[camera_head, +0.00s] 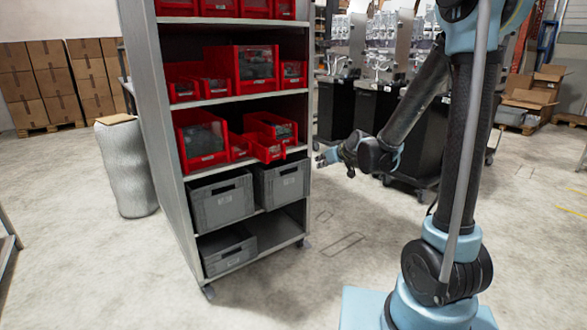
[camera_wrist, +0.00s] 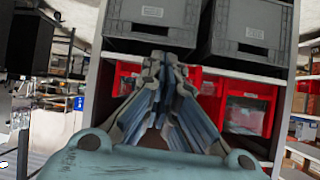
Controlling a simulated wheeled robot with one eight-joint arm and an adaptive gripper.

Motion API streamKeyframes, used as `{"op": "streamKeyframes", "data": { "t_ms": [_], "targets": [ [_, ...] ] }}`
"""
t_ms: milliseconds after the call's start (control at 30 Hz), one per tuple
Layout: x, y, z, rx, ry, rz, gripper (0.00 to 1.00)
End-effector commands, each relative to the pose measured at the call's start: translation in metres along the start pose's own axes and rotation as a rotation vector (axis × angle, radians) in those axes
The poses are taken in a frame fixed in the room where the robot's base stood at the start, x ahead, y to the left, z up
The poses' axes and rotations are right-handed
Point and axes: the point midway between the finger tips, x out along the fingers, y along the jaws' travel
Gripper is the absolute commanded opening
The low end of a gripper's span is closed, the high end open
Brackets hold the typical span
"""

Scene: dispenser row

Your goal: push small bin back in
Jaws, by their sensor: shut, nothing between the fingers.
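A small red bin (camera_head: 267,150) on the third shelf from the top sticks out past the shelf's front edge, beside other red bins. My gripper (camera_head: 322,159) is to the right of the shelf in the head view, apart from the small bin there. In the wrist view, which looks upside down, my gripper (camera_wrist: 161,60) is shut and empty, its fingers pointing at the rack. Red bins show on both sides of the fingers, which hide part of that row. I cannot tell which of these is the small bin.
The grey rack (camera_head: 165,125) also holds a larger red bin (camera_head: 200,138) and grey crates (camera_head: 220,200) below. Black cabinets (camera_head: 395,120) with machines stand behind my arm. A white sack-like column (camera_head: 126,168) stands left. The floor before the rack is clear.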

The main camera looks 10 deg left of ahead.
Motion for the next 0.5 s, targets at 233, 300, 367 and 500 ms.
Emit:
{"op": "streamKeyframes", "data": {
  "t_ms": [233, 300, 367, 500],
  "targets": [
    [0.063, -0.032, -0.015, -0.054, 0.118, -0.044, 0.00],
    [0.077, -0.040, -0.017, -0.064, 0.146, -0.052, 0.00],
    [0.087, -0.047, -0.018, -0.073, 0.167, -0.059, 0.00],
    [0.104, -0.058, -0.018, -0.084, 0.204, -0.067, 0.00]
  ]
}}
